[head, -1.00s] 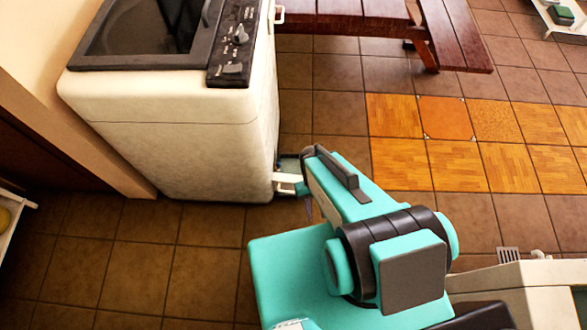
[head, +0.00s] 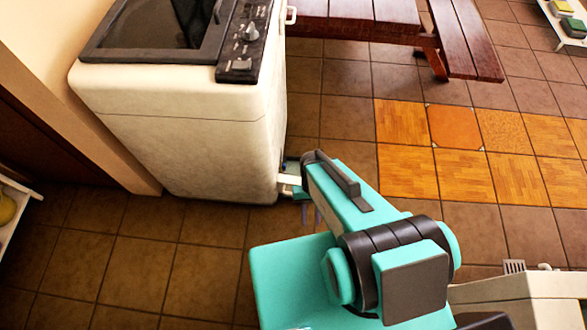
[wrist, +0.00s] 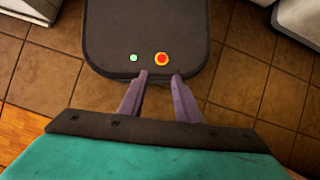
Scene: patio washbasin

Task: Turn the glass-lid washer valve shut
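The glass-lid washer (head: 190,130) stands at the upper left of the head view. It has a white body, a dark glass lid and a black panel with knobs (head: 250,33). A small white handle-like part (head: 291,15) sticks out of its right side near the top; I cannot tell whether this is the valve. My gripper shows in the wrist view (wrist: 160,73) with two purple fingers apart and nothing between them. In the head view the fingers are mostly hidden by my arm, low and to the right of the washer.
A reddish wooden bench (head: 355,20) stands behind and right of the washer. A low white shelf (head: 20,215) is at the left edge, and another (head: 565,30) with small items at the top right. A beige object (head: 520,292) is at the lower right. Tiled floor is open between.

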